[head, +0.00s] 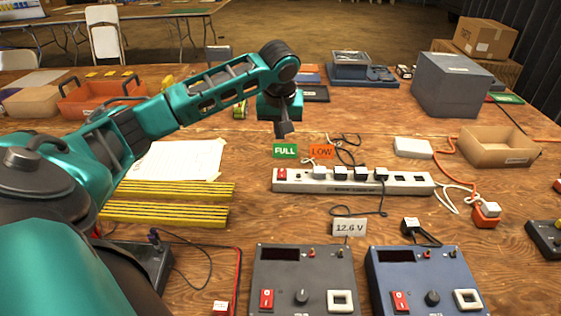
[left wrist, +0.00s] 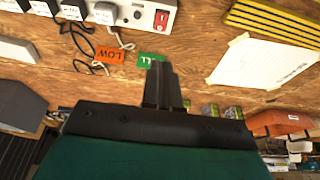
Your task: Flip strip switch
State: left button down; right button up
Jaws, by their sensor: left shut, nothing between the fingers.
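A white power strip (head: 350,184) lies across the middle of the wooden table. Its red rocker switch (head: 282,174) is at its left end, and several plugs sit in its sockets. My left gripper (head: 284,130) is shut and empty, pointing down above the table behind the strip's left end. In the left wrist view the shut fingers (left wrist: 160,82) reach toward the table beside the green FULL card, apart from the red switch (left wrist: 161,18) on the strip (left wrist: 135,14). Which way the rocker is tipped I cannot tell. My right gripper is not in view.
Two charger boxes, grey (head: 303,262) and blue (head: 424,262), are in front. Yellow striped bars (head: 165,203) and white paper (head: 178,160) lie left. Cables cross the table.

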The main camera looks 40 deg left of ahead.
pick_arm(q)
jog(key=b, duration=0.2)
send_near(281, 170)
jog(key=x, duration=0.5)
jog(key=shift+w+a, duration=0.1)
jog(key=shift+w, duration=0.05)
jog(key=shift+w+f+b, duration=0.1)
jog(key=shift+f+b, duration=0.2)
jog(key=shift+f, duration=0.45)
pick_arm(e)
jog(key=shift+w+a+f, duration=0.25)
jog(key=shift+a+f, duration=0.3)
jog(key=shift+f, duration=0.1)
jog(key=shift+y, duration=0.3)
